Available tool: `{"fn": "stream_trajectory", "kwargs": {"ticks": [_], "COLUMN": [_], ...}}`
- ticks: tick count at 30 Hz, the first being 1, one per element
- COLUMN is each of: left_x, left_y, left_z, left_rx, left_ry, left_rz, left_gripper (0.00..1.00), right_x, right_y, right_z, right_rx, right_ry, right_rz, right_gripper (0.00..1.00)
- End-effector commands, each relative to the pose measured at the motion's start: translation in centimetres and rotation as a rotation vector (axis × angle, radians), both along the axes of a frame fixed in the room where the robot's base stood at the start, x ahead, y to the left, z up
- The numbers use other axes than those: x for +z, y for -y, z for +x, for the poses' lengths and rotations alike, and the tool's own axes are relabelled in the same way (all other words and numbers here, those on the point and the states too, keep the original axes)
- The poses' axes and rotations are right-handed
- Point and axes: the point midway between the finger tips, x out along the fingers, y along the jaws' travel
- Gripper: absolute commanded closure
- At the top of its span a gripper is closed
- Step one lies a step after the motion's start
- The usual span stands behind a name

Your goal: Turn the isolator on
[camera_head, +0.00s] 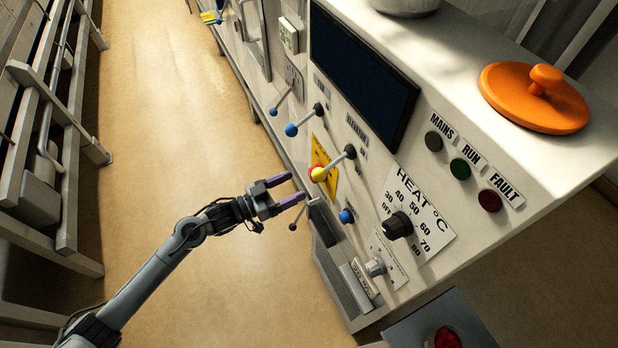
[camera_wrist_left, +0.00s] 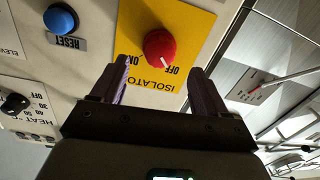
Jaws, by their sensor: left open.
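The isolator is a red round knob (camera_wrist_left: 159,45) on a yellow plate (camera_wrist_left: 190,22) marked ON, OFF and ISOLATOR. The white line on the knob points towards OFF. In the head view the yellow plate (camera_head: 327,165) is on the panel front, and the red knob (camera_head: 313,170) is partly hidden behind a yellow lever ball. My left gripper (camera_head: 297,187) is open and empty in front of the panel, just short of the knob. In the left wrist view its two fingers (camera_wrist_left: 160,72) stand either side of the knob's lower side, apart from it. My right gripper is not in view.
A yellow-balled lever (camera_head: 319,174) and blue-balled levers (camera_head: 291,130) stick out near the isolator. A blue RESET button (camera_wrist_left: 61,19) and a black heat dial (camera_head: 398,225) are on the panel. An orange lid (camera_head: 535,97) lies on top. The floor aisle (camera_head: 180,120) is clear.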

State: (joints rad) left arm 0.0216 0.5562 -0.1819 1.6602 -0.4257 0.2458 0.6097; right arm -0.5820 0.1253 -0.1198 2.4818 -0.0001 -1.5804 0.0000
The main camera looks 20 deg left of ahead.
Motion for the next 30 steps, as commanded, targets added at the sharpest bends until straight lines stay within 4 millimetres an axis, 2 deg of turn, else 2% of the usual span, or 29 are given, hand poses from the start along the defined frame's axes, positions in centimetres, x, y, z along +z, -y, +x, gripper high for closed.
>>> {"fn": "stream_trajectory", "kwargs": {"ticks": [6, 12, 25, 26, 30], "left_x": [0.1, 0.1, 0.0, 0.0, 0.0], "left_y": [2.3, 3.6, 4.1, 4.1, 4.1], "left_z": [2.8, 4.3, 4.9, 4.9, 4.9], "left_rx": [-0.001, -0.001, 0.0, 0.0, -0.001], "left_ry": [0.003, 0.002, 0.0, 0.0, 0.0], "left_rz": [-0.001, -0.001, 0.0, 0.0, 0.0], "left_gripper": [0.26, 0.26, 0.26, 0.27, 0.49], "right_x": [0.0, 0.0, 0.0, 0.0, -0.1], "right_y": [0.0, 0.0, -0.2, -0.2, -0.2], "right_z": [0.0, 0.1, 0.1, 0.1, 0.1], "right_rx": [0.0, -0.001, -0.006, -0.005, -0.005], "right_ry": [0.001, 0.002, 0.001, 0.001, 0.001], "right_rz": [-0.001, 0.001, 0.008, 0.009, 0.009], "right_gripper": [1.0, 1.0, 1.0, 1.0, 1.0]}}
